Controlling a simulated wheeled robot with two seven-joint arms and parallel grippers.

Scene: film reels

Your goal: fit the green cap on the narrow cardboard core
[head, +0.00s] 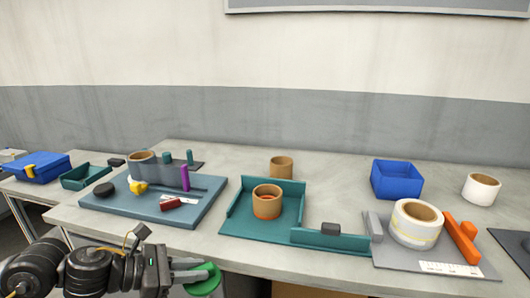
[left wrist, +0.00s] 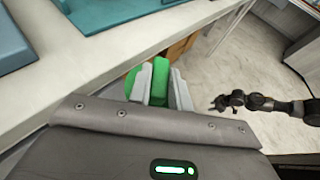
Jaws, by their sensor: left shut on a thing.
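My left gripper (head: 190,272) is shut on the green cap (head: 205,280), a round disc with a raised grip, held in front of the table's front edge. The cap (left wrist: 157,68) also shows between the fingers (left wrist: 160,82) in the left wrist view. A cardboard core (head: 267,190) with orange showing at its lower part stands upright in a teal walled tray (head: 240,218). Another cardboard core (head: 281,161) stands behind the tray. I cannot tell for certain which is the narrow one. A dark arm end (left wrist: 220,102), seemingly my right gripper, is small in the left wrist view.
A blue-grey board (head: 128,205) with a core, pegs and small tools lies left. On the right are a white tape roll (head: 400,228) on a grey mat, an orange piece (head: 461,238), a blue bin (head: 397,182) and a white roll (head: 482,189). The table middle behind the tray has bare room.

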